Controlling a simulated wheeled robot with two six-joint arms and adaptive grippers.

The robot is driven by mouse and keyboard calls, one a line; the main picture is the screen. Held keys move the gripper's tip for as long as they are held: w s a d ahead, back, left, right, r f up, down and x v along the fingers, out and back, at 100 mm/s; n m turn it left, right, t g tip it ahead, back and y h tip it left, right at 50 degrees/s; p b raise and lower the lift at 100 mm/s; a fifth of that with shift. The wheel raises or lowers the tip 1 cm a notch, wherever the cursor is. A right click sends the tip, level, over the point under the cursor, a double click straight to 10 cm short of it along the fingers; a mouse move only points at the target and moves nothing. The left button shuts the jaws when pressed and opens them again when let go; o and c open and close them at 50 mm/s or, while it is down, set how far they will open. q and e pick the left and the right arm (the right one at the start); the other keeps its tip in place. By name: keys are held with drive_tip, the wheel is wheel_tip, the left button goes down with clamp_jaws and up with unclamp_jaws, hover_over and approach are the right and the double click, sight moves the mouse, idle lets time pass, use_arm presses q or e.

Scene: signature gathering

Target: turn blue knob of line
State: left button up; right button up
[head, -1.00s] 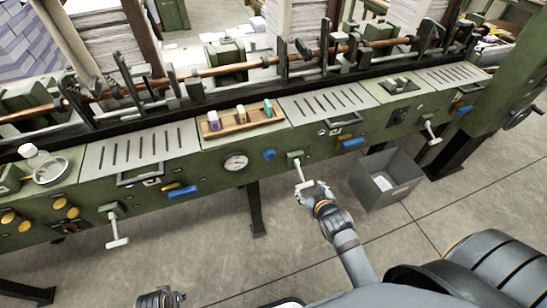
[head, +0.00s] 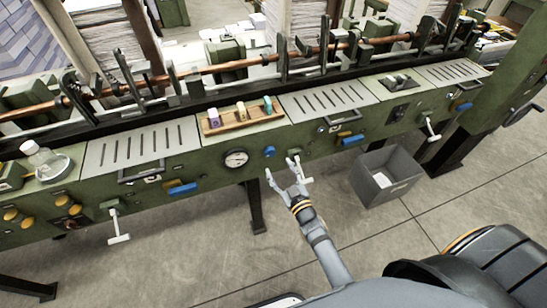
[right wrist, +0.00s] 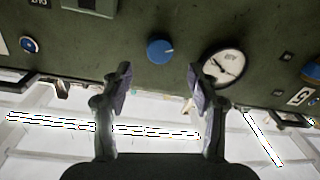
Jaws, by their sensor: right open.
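The round blue knob (head: 269,152) sits on the green front panel of the machine, just right of the white dial gauge (head: 236,159). In the right wrist view the blue knob (right wrist: 160,50) is ahead of the fingers, centred between them, with the gauge (right wrist: 224,67) to its right. My right gripper (head: 280,169) is open and empty, just below and in front of the knob, its fingers pointing up at the panel. The open fingers (right wrist: 159,80) show no contact with the knob. My left gripper is not in view.
A white T-handle (head: 306,172) sticks out right of my right gripper, partly behind a finger. Blue levers (head: 183,189) and another T-handle (head: 117,226) line the panel. A wooden tray (head: 240,117) lies on top. A grey bin (head: 388,178) stands on the floor.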

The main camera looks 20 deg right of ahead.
sight(271, 154)
drive_tip(key=w, duration=0.5)
drive_tip(key=shift+w+a, duration=0.3)
drive_tip(key=shift+w, duration=0.1)
drive_tip(key=shift+c, duration=0.4)
drive_tip(key=c, duration=1.1)
drive_tip(key=shift+n, duration=2.8)
